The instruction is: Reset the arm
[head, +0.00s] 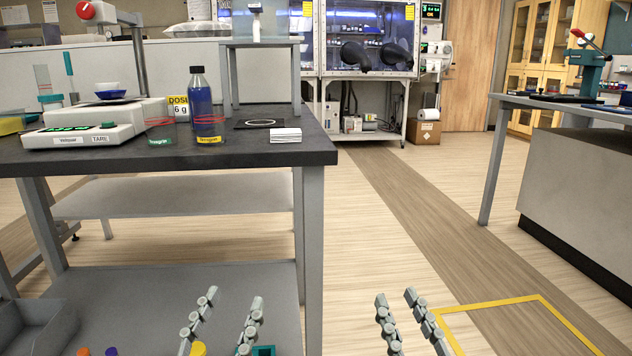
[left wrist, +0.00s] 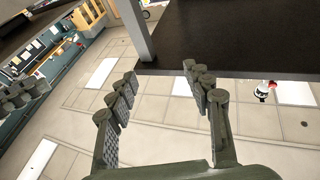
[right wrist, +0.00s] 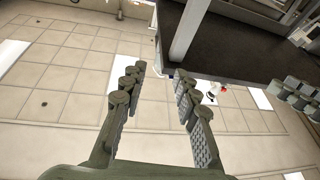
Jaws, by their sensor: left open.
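My left gripper (head: 234,296) points up from the bottom of the head view, in front of the grey lower shelf. Its two fingers are apart and nothing is between them; the left wrist view (left wrist: 160,72) shows the same. My right gripper (head: 396,296) is to its right, over the wooden floor by the yellow floor marking. Its fingers are also apart and empty, as in the right wrist view (right wrist: 160,70). Neither gripper touches anything that I can see. Most of both arms is out of the head view.
A dark-topped bench (head: 240,160) stands ahead on the left, holding a balance (head: 82,136), a blue bottle (head: 202,108) and white cards (head: 285,135). Small coloured items lie low at the bottom left. A glovebox (head: 365,40) stands at the back. The central floor is clear.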

